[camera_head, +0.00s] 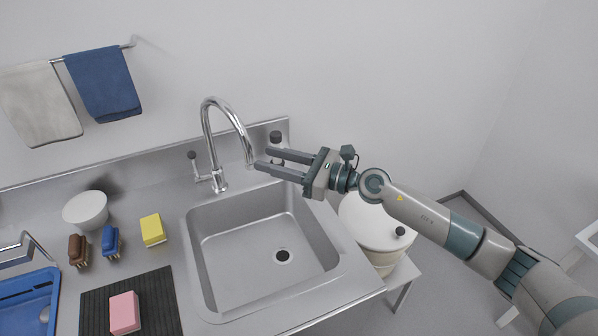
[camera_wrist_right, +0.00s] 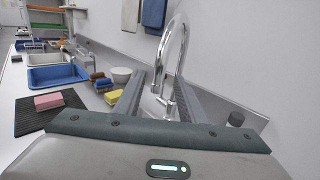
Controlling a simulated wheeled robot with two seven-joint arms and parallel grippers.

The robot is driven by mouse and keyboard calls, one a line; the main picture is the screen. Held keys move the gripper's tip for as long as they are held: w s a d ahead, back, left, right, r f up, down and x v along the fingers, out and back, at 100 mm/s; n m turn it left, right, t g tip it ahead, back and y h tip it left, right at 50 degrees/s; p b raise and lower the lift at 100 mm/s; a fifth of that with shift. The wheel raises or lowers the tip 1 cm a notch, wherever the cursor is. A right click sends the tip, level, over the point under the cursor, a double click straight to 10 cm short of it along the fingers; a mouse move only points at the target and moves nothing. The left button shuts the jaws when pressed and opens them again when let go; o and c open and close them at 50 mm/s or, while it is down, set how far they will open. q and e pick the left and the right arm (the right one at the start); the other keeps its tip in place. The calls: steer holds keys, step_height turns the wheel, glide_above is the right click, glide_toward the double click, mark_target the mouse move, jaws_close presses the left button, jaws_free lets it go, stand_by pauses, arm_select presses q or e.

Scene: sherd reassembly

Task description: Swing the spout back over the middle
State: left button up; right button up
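The chrome gooseneck spout (camera_head: 240,125) rises from the tap behind the sink basin (camera_head: 220,250). In the head view it arches to the right, its end hanging near the basin's back edge rather than over the middle. My right gripper (camera_head: 262,157) is open, its fingers pointing left, with the tips just right of the spout's end. In the right wrist view the spout (camera_wrist_right: 183,45) stands ahead, its end seen between my two open fingers (camera_wrist_right: 170,95). I cannot tell whether they touch. The tap's lever (camera_head: 194,160) is at its left. My left gripper is out of view.
A dark-capped item (camera_head: 276,138) stands at the back ledge, close behind my right fingers. A white lidded bin (camera_head: 368,222) is right of the sink. A white bowl (camera_head: 86,209), brushes and a yellow sponge (camera_head: 153,229) lie left. The basin is empty.

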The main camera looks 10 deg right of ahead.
steer(key=b+v, duration=0.2)
steer(key=v, duration=0.4)
steer(key=shift+s+d, duration=0.2)
